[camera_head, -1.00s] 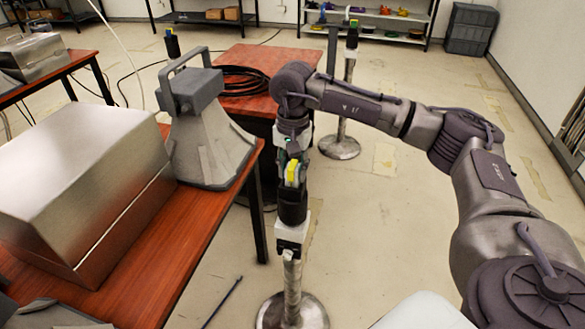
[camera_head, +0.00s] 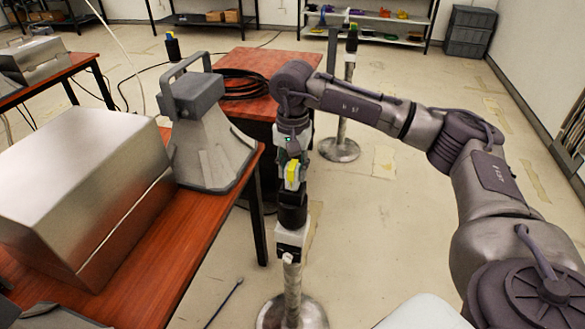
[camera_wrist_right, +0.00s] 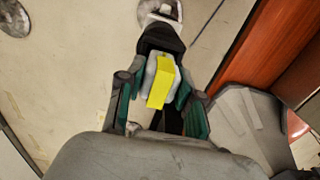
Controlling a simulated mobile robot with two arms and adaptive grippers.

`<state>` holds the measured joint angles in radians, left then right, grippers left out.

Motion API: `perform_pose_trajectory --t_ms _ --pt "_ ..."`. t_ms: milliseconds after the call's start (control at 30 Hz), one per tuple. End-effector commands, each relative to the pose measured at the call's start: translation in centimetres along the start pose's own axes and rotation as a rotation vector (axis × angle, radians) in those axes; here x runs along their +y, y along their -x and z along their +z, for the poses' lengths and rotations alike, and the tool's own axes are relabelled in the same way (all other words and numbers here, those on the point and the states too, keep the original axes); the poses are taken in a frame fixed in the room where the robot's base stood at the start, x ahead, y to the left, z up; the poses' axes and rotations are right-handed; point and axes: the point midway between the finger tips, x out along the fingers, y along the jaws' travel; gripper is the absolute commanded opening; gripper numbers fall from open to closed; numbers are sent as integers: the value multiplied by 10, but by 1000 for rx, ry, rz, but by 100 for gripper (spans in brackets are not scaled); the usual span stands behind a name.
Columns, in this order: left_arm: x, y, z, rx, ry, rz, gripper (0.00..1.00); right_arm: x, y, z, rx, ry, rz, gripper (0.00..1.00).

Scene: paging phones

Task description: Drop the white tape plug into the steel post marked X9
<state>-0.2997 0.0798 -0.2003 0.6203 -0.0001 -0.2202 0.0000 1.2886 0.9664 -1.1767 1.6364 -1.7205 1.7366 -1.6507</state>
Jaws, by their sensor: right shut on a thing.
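My right gripper (camera_head: 292,170) is shut on a plug (camera_wrist_right: 163,80) with a yellow and white head and a black body below it. In the head view, the plug's black body (camera_head: 292,208) is upright, directly over the near steel post (camera_head: 292,285). A white and black piece (camera_head: 292,238) sits between the black body and the post; I cannot tell whether it belongs to plug or post, nor how deep the plug sits. No X9 marking is legible. My left gripper is not in view.
A second post (camera_head: 348,95) with a yellow-topped black piece stands behind the arm. Left of the gripper are a wooden table (camera_head: 190,255), a metal box (camera_head: 85,185) and a grey horn-shaped device (camera_head: 205,135). A red table (camera_head: 265,62) with coiled cable is behind. Floor to the right is clear.

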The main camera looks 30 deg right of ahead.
Motion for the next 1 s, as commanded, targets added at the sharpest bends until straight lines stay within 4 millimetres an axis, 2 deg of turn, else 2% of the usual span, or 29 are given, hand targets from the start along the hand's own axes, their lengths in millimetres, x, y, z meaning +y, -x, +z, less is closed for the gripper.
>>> perform_pose_trajectory --t_ms 400,1000 --pt "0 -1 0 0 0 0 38 0 0 0 0 0 -1 0" --pt "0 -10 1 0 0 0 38 0 -12 0 0 0 -1 0"
